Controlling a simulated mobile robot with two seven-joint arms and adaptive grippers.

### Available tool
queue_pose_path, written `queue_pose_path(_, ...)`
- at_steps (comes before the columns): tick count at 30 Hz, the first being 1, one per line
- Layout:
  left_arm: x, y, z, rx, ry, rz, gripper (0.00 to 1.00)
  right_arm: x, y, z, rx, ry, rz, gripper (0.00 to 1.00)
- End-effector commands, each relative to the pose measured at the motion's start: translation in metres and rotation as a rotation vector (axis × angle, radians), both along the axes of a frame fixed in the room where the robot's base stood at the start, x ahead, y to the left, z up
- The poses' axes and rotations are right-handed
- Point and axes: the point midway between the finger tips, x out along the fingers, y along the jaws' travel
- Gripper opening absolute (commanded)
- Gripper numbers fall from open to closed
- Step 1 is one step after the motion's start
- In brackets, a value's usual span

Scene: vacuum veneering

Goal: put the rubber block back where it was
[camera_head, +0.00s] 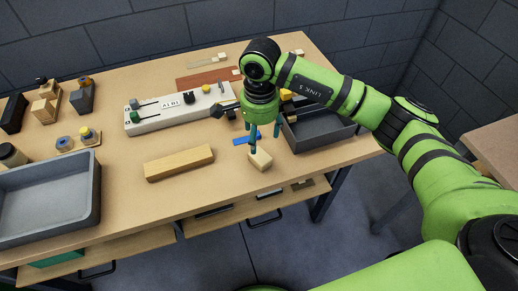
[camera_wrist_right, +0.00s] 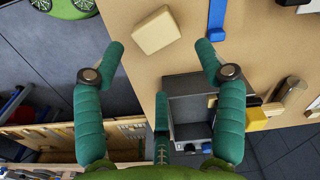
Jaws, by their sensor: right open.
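A small cream block (camera_head: 261,160), which may be the rubber block, lies on the wooden table (camera_head: 225,185) near its front edge. It also shows at the top of the right wrist view (camera_wrist_right: 156,30). My right gripper (camera_head: 265,138) points down just above and behind the block. In the right wrist view its green fingers (camera_wrist_right: 161,58) are spread wide, with nothing between them, and the block appears beyond the fingertips. The fingers appear apart from the block. My left gripper is not in view.
A blue strip (camera_head: 240,141) lies left of the gripper. A grey tray (camera_head: 325,134) stands to its right. A long wooden bar (camera_head: 179,163) and a white fixture with knobs (camera_head: 165,117) are to the left. A large grey tray (camera_head: 50,205) stands at far left. The table between is clear.

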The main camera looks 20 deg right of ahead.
Motion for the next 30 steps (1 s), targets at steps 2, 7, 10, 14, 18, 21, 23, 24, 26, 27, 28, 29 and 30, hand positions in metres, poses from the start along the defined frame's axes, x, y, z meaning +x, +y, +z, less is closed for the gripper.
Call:
queue_pose_path(2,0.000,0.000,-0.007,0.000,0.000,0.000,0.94,0.001,0.000,0.011,0.001,-0.004,0.002,0.71)
queue_pose_path(7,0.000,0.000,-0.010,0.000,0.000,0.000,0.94,0.000,0.000,0.026,0.000,-0.001,0.000,0.71)
queue_pose_path(10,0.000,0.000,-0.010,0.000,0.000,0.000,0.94,-0.001,0.000,0.029,0.000,0.001,0.000,0.71)
queue_pose_path(14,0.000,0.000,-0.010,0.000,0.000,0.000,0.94,-0.001,0.000,0.030,0.000,0.001,0.000,0.71)
queue_pose_path(18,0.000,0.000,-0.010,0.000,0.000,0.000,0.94,-0.001,0.000,0.029,0.000,0.001,0.000,0.71)
queue_pose_path(21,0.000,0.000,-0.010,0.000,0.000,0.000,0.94,-0.001,0.000,0.029,0.000,0.001,0.000,0.71)
queue_pose_path(23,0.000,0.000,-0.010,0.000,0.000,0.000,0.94,-0.001,0.000,0.029,0.000,0.001,0.000,0.71)
queue_pose_path(24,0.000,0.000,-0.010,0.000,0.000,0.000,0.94,-0.001,0.000,0.029,0.000,0.001,0.000,0.71)
queue_pose_path(26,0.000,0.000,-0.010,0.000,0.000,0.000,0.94,-0.001,0.000,0.029,0.000,0.001,0.000,0.71)
queue_pose_path(27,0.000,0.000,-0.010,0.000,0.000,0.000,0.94,-0.001,0.000,0.029,0.000,0.001,0.000,0.71)
queue_pose_path(28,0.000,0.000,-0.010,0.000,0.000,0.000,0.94,-0.001,0.000,0.029,0.000,0.001,0.000,0.71)
queue_pose_path(29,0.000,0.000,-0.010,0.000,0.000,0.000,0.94,-0.001,0.000,0.029,0.000,0.001,0.000,0.71)
queue_pose_path(30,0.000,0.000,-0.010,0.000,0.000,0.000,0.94,-0.001,0.000,0.029,0.000,0.001,0.000,0.71)
